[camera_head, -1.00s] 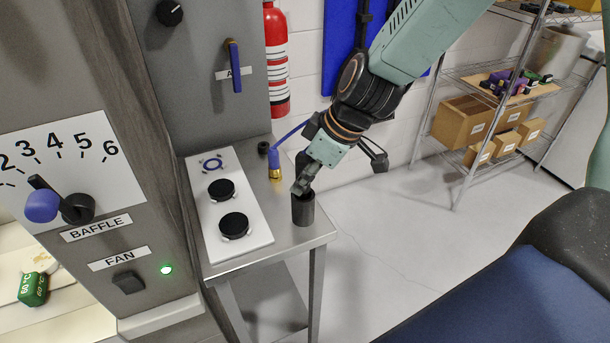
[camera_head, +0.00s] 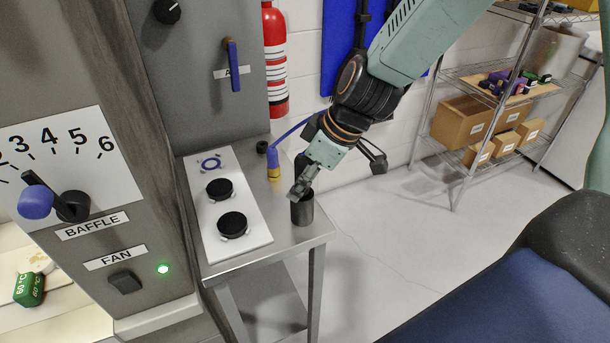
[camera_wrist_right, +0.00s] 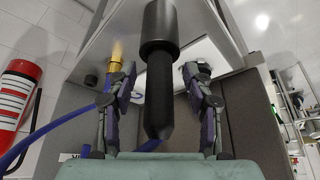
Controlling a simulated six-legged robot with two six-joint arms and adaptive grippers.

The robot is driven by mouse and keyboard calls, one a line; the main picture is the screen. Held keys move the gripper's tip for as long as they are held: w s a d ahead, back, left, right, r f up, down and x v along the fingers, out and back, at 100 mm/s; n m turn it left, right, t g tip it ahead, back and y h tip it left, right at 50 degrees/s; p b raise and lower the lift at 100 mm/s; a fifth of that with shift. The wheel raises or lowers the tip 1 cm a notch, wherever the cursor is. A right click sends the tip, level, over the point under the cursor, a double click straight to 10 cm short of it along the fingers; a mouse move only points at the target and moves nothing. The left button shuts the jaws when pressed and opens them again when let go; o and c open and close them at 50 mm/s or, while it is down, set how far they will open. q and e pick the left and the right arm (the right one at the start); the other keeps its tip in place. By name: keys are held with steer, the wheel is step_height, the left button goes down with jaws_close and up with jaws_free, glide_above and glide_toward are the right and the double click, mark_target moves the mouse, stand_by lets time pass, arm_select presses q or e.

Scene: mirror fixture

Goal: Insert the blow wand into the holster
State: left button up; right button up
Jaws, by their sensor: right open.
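The holster is a dark upright cup (camera_head: 302,209) near the front right corner of the small steel table. My right gripper (camera_head: 297,192) is just above it, pointing down. In the right wrist view the holster (camera_wrist_right: 160,25) lies beyond the open fingers (camera_wrist_right: 159,72). A black rod with a tapered near end, apparently the blow wand (camera_wrist_right: 158,95), stands in line with the holster, its far end at or inside the mouth. The fingers are on either side of the rod with gaps. A blue hose (camera_head: 291,132) runs to a brass fitting (camera_head: 274,172). My left gripper is out of view.
The grey machine cabinet (camera_head: 192,80) stands left, and a red fire extinguisher (camera_head: 275,65) behind. Open floor lies right of the table, before a wire shelf with boxes.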

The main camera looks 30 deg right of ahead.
steer(key=shift+r, duration=0.1)
steer(key=shift+v, duration=3.75)
